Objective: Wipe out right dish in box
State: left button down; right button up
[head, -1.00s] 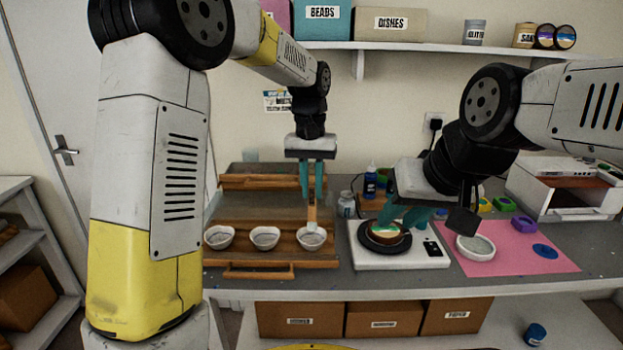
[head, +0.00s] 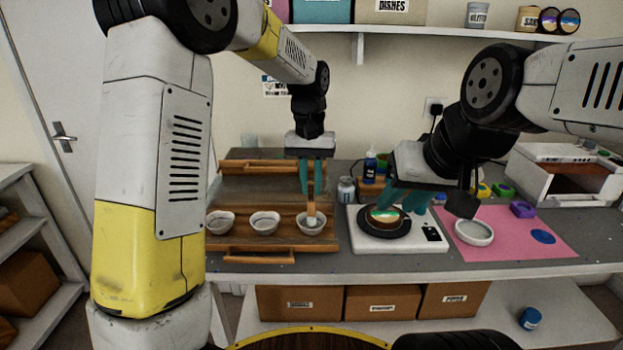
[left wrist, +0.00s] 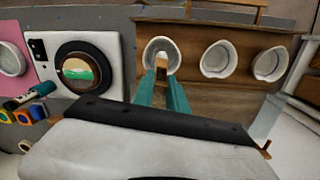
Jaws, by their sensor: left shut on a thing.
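A wooden box (head: 230,240) stands on the left of the bench, with three small white dishes in a row. The right dish (head: 301,226) is nearest the scale; it also shows in the left wrist view (left wrist: 150,48). My left gripper (head: 313,190) is above that dish, shut on a wooden-handled tool (head: 311,205) with a pale end. The tool points down and its end is inside the dish; contact with the bottom is hard to tell. The middle dish (head: 264,222) and left dish (head: 220,222) stand beside it. My right gripper (head: 403,202) has its fingers apart near a cup.
The cup (head: 384,217) with greenish contents stands on a black round plate on a white scale (head: 425,243). A pink mat (head: 515,240) with a white bowl (head: 474,232) lies to the right. A jar (head: 346,190) and blue bottle (head: 370,166) stand behind the scale.

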pick_arm(q)
jog(key=shift+f, duration=0.6)
dwell(0.3)
jog(key=shift+w, duration=0.15)
